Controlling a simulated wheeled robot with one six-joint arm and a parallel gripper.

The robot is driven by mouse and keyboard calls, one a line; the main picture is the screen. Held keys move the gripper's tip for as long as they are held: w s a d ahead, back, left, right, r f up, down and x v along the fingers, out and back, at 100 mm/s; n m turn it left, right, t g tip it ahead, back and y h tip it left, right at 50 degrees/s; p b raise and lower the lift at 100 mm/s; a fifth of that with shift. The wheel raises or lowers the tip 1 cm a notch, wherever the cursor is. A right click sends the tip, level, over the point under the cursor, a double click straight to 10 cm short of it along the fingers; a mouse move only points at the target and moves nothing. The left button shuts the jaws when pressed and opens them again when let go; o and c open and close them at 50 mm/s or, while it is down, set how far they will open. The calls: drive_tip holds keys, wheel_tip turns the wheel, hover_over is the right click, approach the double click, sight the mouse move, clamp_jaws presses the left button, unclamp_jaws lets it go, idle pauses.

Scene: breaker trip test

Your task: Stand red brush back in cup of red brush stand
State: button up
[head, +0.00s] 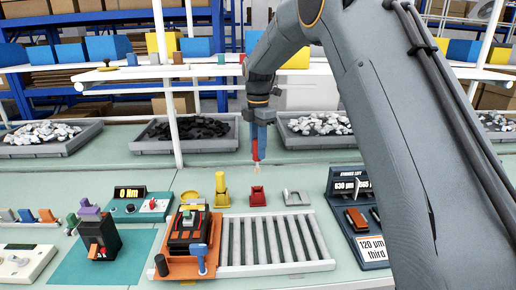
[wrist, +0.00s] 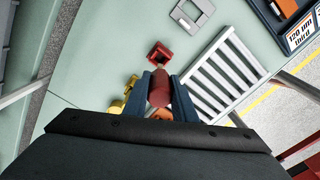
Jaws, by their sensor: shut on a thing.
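My gripper (head: 260,128) is shut on the red brush (head: 256,149), which hangs upright with its pale bristle tip down. In the wrist view the red brush (wrist: 159,88) sits between the two blue fingers of my gripper (wrist: 160,90). The red brush stand (head: 257,196) is on the bench below the brush, with a clear gap between them in the head view. In the wrist view the stand (wrist: 160,52) shows just past the brush tip, its cup partly hidden.
A yellow stand with a yellow brush (head: 221,190) is left of the red stand. A grey bracket (head: 296,197) is to its right. A grey slatted rack (head: 275,243) and an orange fixture (head: 188,235) lie in front. Grey trays (head: 183,146) stand behind.

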sight(258, 161)
drive_tip(key=shift+f+b, duration=0.85)
drive_tip(key=shift+f, duration=2.05)
drive_tip(key=shift+f+b, duration=0.55)
drive_tip(key=shift+f, duration=2.45)
drive_tip(key=o, duration=1.1)
wheel_tip(258, 161, up, 7)
drive_tip(key=shift+w+f+b, duration=0.1)
drive_tip(key=shift+f+b, duration=0.05)
drive_tip(key=shift+b, duration=0.8)
drive_tip(key=shift+r, duration=0.5)
drive_tip(key=shift+d, duration=0.1)
